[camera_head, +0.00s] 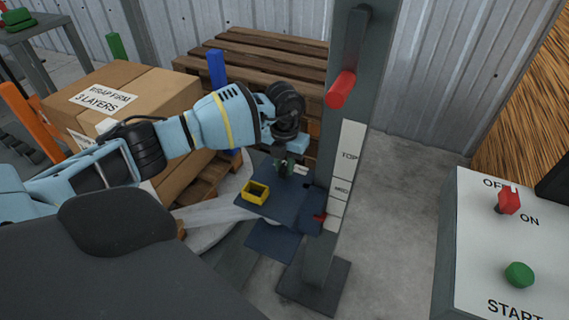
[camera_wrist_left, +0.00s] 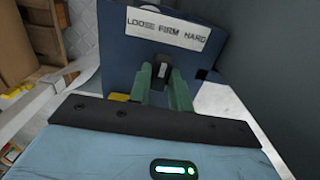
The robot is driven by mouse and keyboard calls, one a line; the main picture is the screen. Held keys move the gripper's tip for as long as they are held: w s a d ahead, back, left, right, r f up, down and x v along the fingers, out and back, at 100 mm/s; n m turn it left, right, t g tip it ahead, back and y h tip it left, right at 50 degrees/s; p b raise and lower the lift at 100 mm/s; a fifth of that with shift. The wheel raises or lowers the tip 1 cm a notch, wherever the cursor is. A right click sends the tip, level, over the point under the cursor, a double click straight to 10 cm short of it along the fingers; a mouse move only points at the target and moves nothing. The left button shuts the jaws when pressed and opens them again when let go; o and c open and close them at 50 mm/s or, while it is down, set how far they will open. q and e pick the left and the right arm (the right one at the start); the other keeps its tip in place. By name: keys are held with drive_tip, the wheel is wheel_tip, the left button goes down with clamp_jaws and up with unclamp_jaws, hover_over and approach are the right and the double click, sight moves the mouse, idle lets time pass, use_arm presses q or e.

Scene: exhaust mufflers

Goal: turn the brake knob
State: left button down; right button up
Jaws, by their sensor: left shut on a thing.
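The brake knob (camera_wrist_left: 161,70) is small and dark with a pale mark on it. It sits on a dark blue carriage plate (camera_wrist_left: 120,50) below a white label reading LOOSE FIRM HARD (camera_wrist_left: 168,30). My left gripper (camera_wrist_left: 163,80) has its green fingers shut on the knob, one on each side. In the head view my left gripper (camera_head: 285,166) reaches down onto the blue carriage beside the grey mast, and hides the knob there. The pale mark lies roughly below the label's middle word; its exact setting is hard to read. My right gripper is not in view.
A yellow open box (camera_head: 255,192) sits on the carriage. The grey mast (camera_head: 337,190) carries TOP and MID labels and a red handle (camera_head: 341,90). A carton (camera_head: 130,90) stands at left, pallets (camera_head: 265,55) behind, and a control panel (camera_head: 510,240) at right.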

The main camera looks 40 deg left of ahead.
sight(284, 167)
use_arm(q)
drive_tip(key=c, duration=1.3)
unclamp_jaws()
drive_tip(key=shift+r, duration=3.9)
drive_tip(key=shift+f, duration=0.1)
